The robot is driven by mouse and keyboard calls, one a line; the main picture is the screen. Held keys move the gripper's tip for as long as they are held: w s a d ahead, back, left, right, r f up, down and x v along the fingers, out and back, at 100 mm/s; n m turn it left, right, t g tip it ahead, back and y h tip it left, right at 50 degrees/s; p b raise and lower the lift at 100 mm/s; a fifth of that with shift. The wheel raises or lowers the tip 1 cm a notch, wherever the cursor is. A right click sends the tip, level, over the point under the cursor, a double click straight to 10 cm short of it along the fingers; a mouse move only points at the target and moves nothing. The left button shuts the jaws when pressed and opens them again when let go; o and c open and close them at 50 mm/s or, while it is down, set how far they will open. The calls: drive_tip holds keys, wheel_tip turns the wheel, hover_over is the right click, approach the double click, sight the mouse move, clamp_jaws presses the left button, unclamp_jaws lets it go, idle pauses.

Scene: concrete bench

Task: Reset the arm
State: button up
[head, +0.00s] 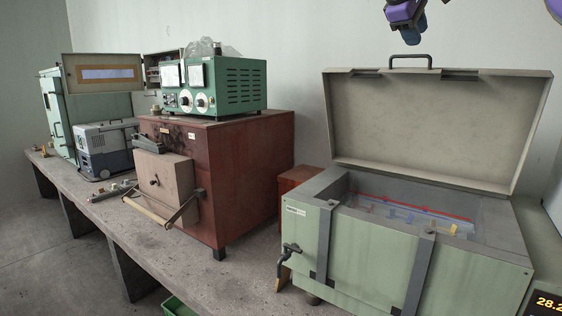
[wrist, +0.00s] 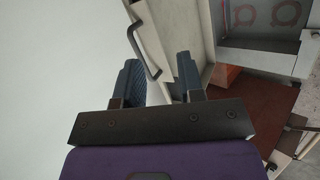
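My gripper (head: 411,34) hangs at the top of the head view, above the raised lid (head: 440,120) of a pale green chest (head: 370,260). It is apart from the lid's dark handle (head: 410,58) in that view. In the wrist view, the two blue ridged fingers of my gripper (wrist: 158,80) stand apart with nothing held between them. The lid's handle (wrist: 145,40) and the lid's edge show just beyond the fingers. The purple gripper body fills the bottom of the wrist view.
A red-brown cabinet (head: 270,160) stands mid-bench with a green meter unit (head: 235,85) on top. A grey case (head: 105,150) and a pale green cabinet (head: 57,115) stand farther left. The bench (head: 130,235) has a clear front strip. A digital display (head: 547,303) is at lower right.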

drive_tip(key=s+f+m+y, duration=0.2)
drive_tip(key=s+f, duration=0.4)
drive_tip(key=s, duration=0.5)
drive_tip(key=s+f+m+y, duration=0.1)
drive_tip(key=s+f+y, duration=0.2)
drive_tip(key=s+f, duration=0.55)
drive_tip(key=s+a+f+m+y, duration=0.1)
drive_tip(key=s+f+m, duration=0.1)
drive_tip(key=s+f, duration=0.6)
drive_tip(key=s+f+m+y, duration=0.1)
drive_tip(key=s+f+m, duration=0.1)
drive_tip(key=s+f, duration=0.5)
drive_tip(key=s, duration=0.6)
drive_tip(key=shift+a+f+m+y, duration=0.3)
drive_tip(key=shift+a+f+m, duration=0.05)
drive_tip(key=shift+a+m, duration=0.05)
